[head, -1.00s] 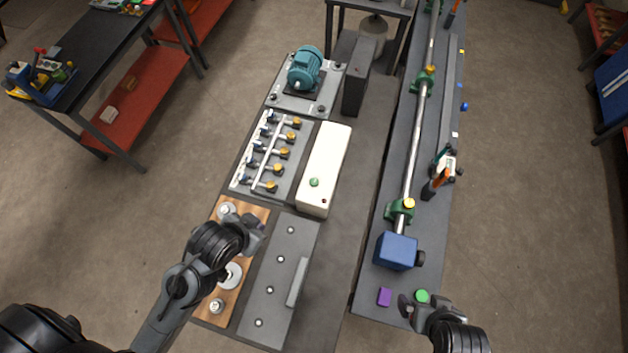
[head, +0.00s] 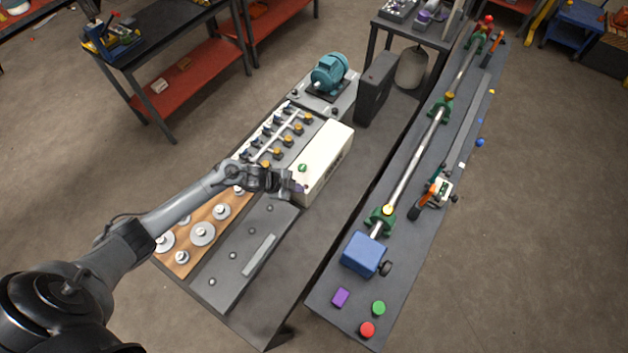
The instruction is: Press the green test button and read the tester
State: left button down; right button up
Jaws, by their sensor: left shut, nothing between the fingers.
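The tester is a long cream box (head: 328,160) on the dark bench. The green test button (head: 302,168) sits on its top, near the front end. My left gripper (head: 300,188) is shut and empty at the box's front left end, just short of the green button in the picture. I cannot tell whether it touches the box. No reading or display on the tester can be made out. My right gripper is not in view.
A teal motor (head: 329,74) stands on a plate behind the valve manifold (head: 277,135). A dark upright box (head: 377,88) is behind the tester.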

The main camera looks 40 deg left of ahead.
pick_arm(q)
notch_tip(320, 180, up, 9)
jog(key=t+y, duration=0.1)
jog(key=t, duration=0.1)
send_over(300, 169)
jog(key=shift+w+b, duration=0.1)
jog(key=shift+b, duration=0.25)
jog(key=shift+f, duration=0.15)
notch_tip(300, 169, down, 7)
jog(key=b, duration=0.6)
jog(key=shift+r, duration=0.2)
jog(key=shift+f+b, duration=0.75)
jog(key=shift+f, duration=0.25)
